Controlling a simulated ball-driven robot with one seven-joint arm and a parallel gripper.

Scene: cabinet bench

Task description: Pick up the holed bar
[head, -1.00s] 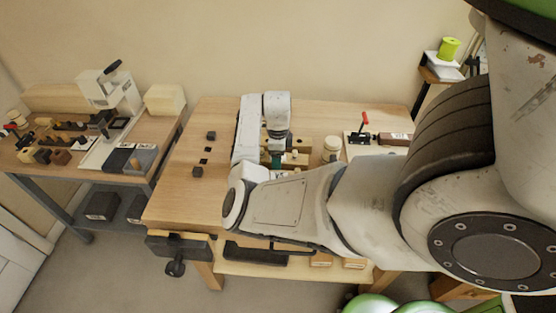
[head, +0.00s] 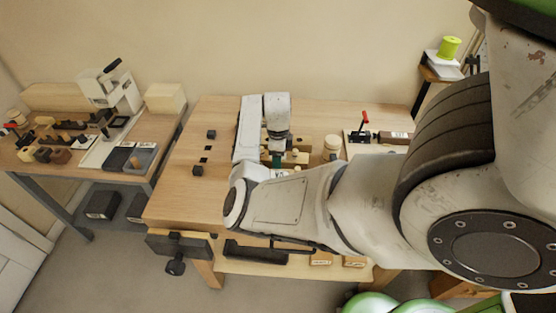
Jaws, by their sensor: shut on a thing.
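My gripper (head: 277,159) is over the middle of the wooden bench, pointing down, with my arm links in front of part of it. Its jaws are shut on a small piece that I take to be the holed bar (head: 297,157). Pale wooden pieces stand close around the gripper.
A pale round jar (head: 331,146) stands right of the gripper. A red-handled clamp (head: 363,128) is further right. Small dark blocks (head: 197,170) lie on the left of the bench (head: 180,192), with bare wood around them. A vise (head: 178,246) hangs at the front left.

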